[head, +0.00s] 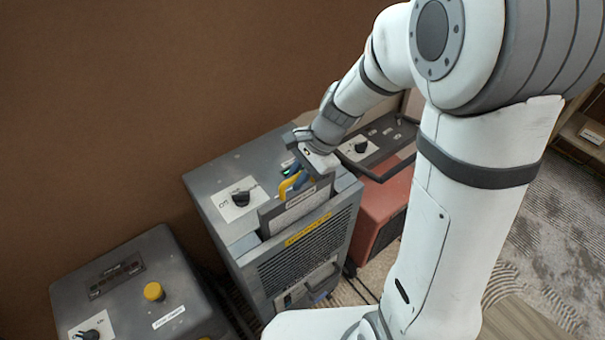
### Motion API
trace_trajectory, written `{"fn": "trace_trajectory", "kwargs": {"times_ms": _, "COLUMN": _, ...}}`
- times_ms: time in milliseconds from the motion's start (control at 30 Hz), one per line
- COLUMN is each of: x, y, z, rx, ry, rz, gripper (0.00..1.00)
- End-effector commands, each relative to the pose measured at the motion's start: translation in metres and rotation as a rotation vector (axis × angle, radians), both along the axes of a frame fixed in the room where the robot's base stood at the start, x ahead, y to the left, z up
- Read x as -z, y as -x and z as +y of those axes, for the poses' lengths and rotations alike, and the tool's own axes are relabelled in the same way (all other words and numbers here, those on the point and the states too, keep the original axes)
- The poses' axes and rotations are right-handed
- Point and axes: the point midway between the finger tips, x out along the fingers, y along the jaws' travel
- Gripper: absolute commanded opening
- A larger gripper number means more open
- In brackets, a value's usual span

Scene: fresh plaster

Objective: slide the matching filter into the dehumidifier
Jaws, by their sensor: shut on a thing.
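The dehumidifier (306,262) is a grey box with a louvred front, a yellow label and a dial on a white plate on its top. A filter (297,207), a flat panel with a dark frame and a pale label strip, stands upright at the top front edge of the dehumidifier. Its upper part shows above the top; its lower part is hidden, and I cannot tell how deep it sits in the slot. My gripper (299,180) is above it, shut on the filter's upper edge, where yellow and blue parts show. The fingertips are partly hidden.
A grey machine (140,290) with a yellow knob stands at lower left. A red machine (382,212) with a dark top stands close behind the dehumidifier at right. A brown wall rises behind. A shelf (585,135) is at far right beyond patterned carpet.

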Motion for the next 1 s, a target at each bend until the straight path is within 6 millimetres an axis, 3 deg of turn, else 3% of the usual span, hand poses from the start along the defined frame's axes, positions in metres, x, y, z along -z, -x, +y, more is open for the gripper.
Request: {"fn": "trace_trajectory", "kwargs": {"times_ms": 1000, "x": 0.063, "y": 0.0, "z": 0.001, "rx": -0.001, "ry": 0.0, "rz": 0.0, "gripper": 0.0}}
